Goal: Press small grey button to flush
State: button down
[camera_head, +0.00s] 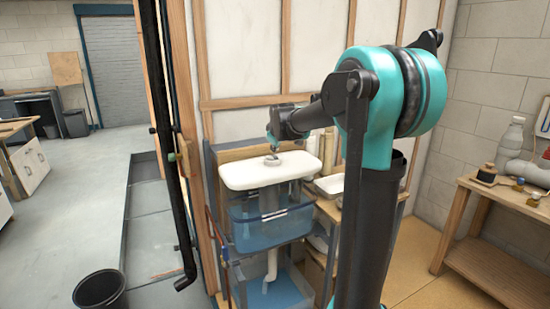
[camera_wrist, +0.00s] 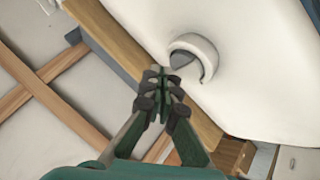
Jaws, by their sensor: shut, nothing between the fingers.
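The small grey button (camera_wrist: 184,62) sits inside a raised pale ring (camera_wrist: 205,50) on the white cistern lid (camera_wrist: 265,75) in the wrist view. In the head view the ring (camera_head: 271,161) shows on top of the white lid (camera_head: 247,176), above a clear blue-tinted tank (camera_head: 245,215). My gripper (camera_wrist: 166,80) is shut and empty, its fingertips just below and left of the button in the wrist view. In the head view my gripper (camera_head: 273,147) is at the lid's back part, close above the ring. I cannot tell whether the fingertips touch the button.
A wooden stud wall (camera_head: 245,103) stands right behind the tank. A black vertical pipe (camera_head: 170,150) runs to its left. A shelf with white items (camera_head: 330,184) is to its right. A wooden bench (camera_head: 500,195) stands at the right. Floor at the left is mostly open around a black bucket (camera_head: 98,289).

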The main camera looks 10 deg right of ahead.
aim_at(275, 157)
jog(key=shift+r, duration=2.5)
